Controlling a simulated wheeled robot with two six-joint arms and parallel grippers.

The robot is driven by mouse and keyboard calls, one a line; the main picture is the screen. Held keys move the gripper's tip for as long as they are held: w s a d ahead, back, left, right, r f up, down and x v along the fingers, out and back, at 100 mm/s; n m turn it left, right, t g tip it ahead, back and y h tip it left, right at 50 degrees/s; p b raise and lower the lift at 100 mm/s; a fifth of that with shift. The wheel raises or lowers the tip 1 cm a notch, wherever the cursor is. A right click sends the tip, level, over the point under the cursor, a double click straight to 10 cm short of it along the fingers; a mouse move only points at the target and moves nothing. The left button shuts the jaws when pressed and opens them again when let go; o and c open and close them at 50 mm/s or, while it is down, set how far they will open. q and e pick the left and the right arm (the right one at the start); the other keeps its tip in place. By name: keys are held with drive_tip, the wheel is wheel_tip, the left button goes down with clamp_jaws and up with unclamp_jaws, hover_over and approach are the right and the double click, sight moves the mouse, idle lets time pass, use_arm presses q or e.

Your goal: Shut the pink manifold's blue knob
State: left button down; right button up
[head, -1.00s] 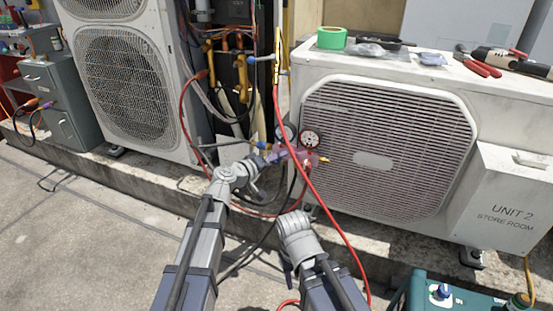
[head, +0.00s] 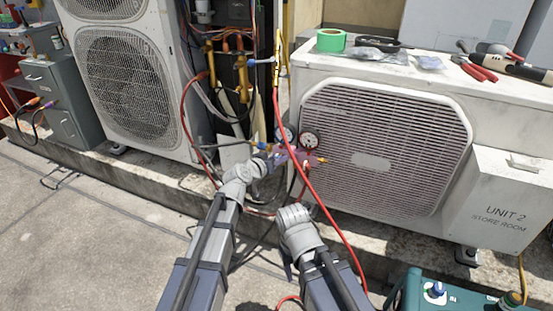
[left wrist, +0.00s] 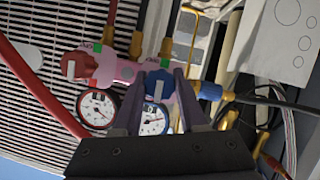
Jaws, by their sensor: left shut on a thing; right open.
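The pink manifold (head: 301,159) hangs in front of the white condenser at its left side, with two round gauges on it. In the left wrist view the manifold (left wrist: 125,70) has a red knob (left wrist: 80,67) on the left and a blue knob (left wrist: 158,87) on the right. My left gripper (head: 273,159) reaches the manifold's left part. In the wrist view its fingers (left wrist: 160,88) are shut on the blue knob, one on each side. My right gripper (head: 288,263) is low and apart from the manifold, open, mostly hidden by its own wrist.
A red hose (head: 318,205) runs down across the manifold, close to both arms. The UNIT 2 condenser (head: 385,150) stands behind, with tape and pliers on top. A teal case (head: 455,299) is at the lower right.

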idle(0.4)
use_arm(q)
drive_tip(key=shift+c, duration=2.3)
unclamp_jaws()
drive_tip(key=p+v, duration=0.3)
drive_tip(key=v, duration=0.4)
drive_tip(key=shift+s, duration=0.3)
drive_tip(key=shift+a+r, duration=0.15)
